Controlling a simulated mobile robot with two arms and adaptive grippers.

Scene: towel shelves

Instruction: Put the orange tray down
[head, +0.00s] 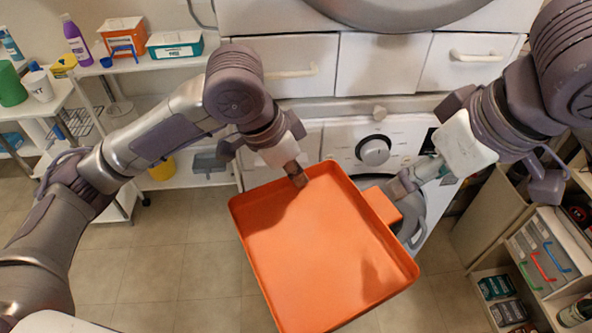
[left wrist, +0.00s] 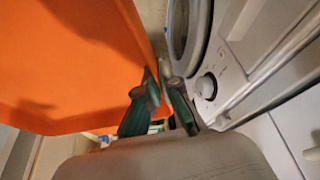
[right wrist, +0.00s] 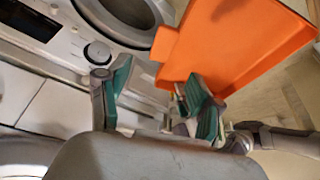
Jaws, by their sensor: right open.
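The orange tray (head: 322,250) is in the air in front of the white washing machine, tilted in the head view, its inside empty. My left gripper (head: 298,176) is shut on the tray's far rim. In the left wrist view its fingers (left wrist: 160,85) are close together at the edge of the tray (left wrist: 70,60). My right gripper (head: 407,180) is near the tray's side tab (head: 382,205). In the right wrist view its fingers (right wrist: 155,95) are wide apart with nothing between them, and the tray (right wrist: 235,45) lies beyond them.
The washing machine (head: 375,150) stands right behind the tray, below white drawers (head: 385,62). A white shelf cart (head: 135,65) with boxes and bottles is at left. A beige shelf unit (head: 490,225) is at right. The tiled floor (head: 175,265) is clear at lower left.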

